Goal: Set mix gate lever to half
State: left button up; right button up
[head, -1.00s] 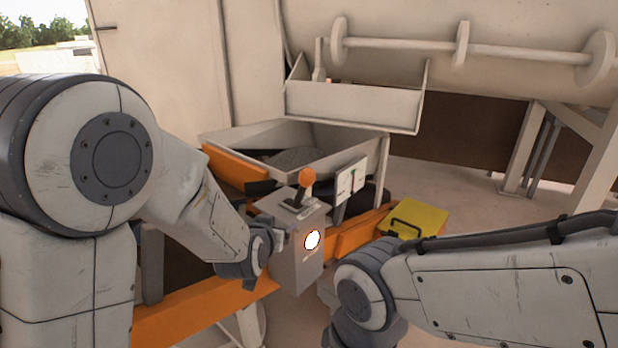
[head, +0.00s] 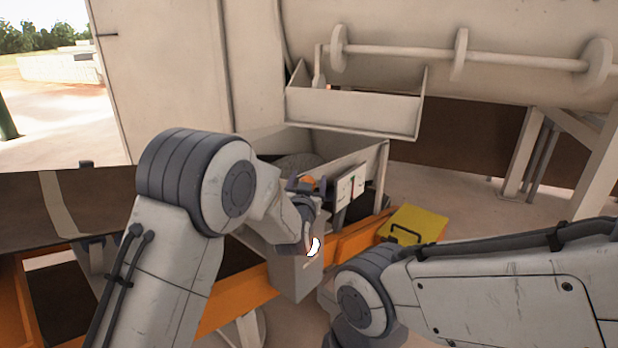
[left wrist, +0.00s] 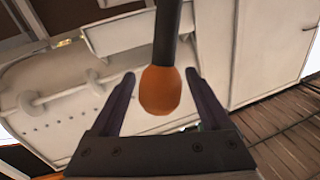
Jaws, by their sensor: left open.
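The mix gate lever has an orange knob (head: 309,182) on top of a grey box (head: 296,273), beside a white gauge plate (head: 351,186). In the left wrist view the orange knob (left wrist: 160,90) and its dark shaft (left wrist: 167,35) show between the fingers. My left gripper (head: 306,184) is at the knob, open, with a finger on each side and a gap to both. In the head view my left wrist hides the shaft and most of the box's top. My right arm (head: 470,285) is at lower right; its gripper is out of view.
A grey hopper (head: 360,155) stands behind the lever, under a pale chute (head: 352,108). An orange beam (head: 345,243) runs past the box. A yellow case (head: 421,222) with a black handle lies to the right.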

pick_arm(q)
jog(key=shift+w+d, duration=0.1)
jog(key=shift+w, duration=0.55)
grip_shut()
jog(key=w+a+n, duration=0.1)
jog(key=a, duration=0.1)
jog(key=w+a+n+g, duration=0.1)
jog(key=w+a, duration=0.1)
jog(key=shift+w+r+g, duration=0.2)
jog(key=shift+g, duration=0.1)
